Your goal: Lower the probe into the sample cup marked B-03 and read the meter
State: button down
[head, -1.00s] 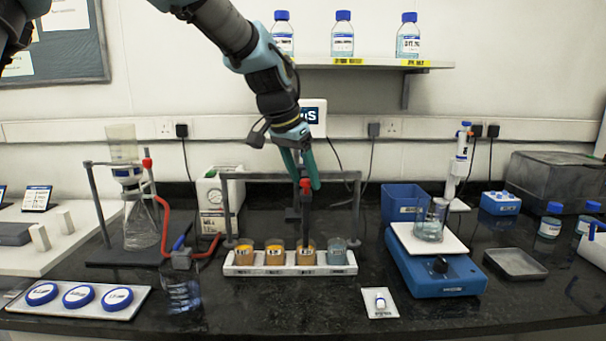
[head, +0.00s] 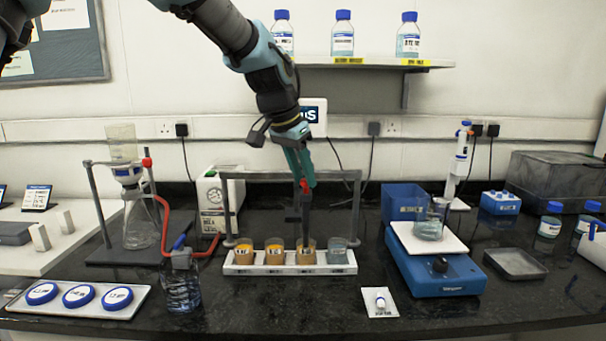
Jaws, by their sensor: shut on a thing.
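My gripper (head: 303,181) is shut on the probe, a dark upright rod with a red part (head: 305,187). The probe (head: 305,210) points down, its lower end at the third cup from the left. I cannot tell how deep the tip is. A white rack (head: 290,269) holds a row of sample cups. The first (head: 244,254) and second (head: 275,255) are orange-yellow, the third (head: 307,257) is brown-orange, and the right one (head: 337,254) is clear. Their labels are too small to read. The meter (head: 314,115), a white box showing "µS", is partly hidden behind my arm.
A grey frame (head: 356,205) stands around the rack's back. A blue balance (head: 437,268) with a beaker (head: 429,228) is at right. A dark-looking bottle (head: 181,286) and a tray of blue lids (head: 80,297) are at left. A small white card (head: 380,302) lies in front.

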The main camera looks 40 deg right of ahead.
jog(key=shift+r, duration=0.1)
dwell(0.6)
notch_tip(320, 180, up, 6)
jog(key=p, duration=0.3)
jog(key=shift+r, duration=0.15)
jog(key=shift+d, duration=0.1)
jog(key=c, duration=0.6)
grip_release()
jog(key=b+v, duration=0.2)
jog(key=v, duration=0.8)
jog(key=shift+a+r, duration=0.25)
jog(key=shift+a, duration=0.05)
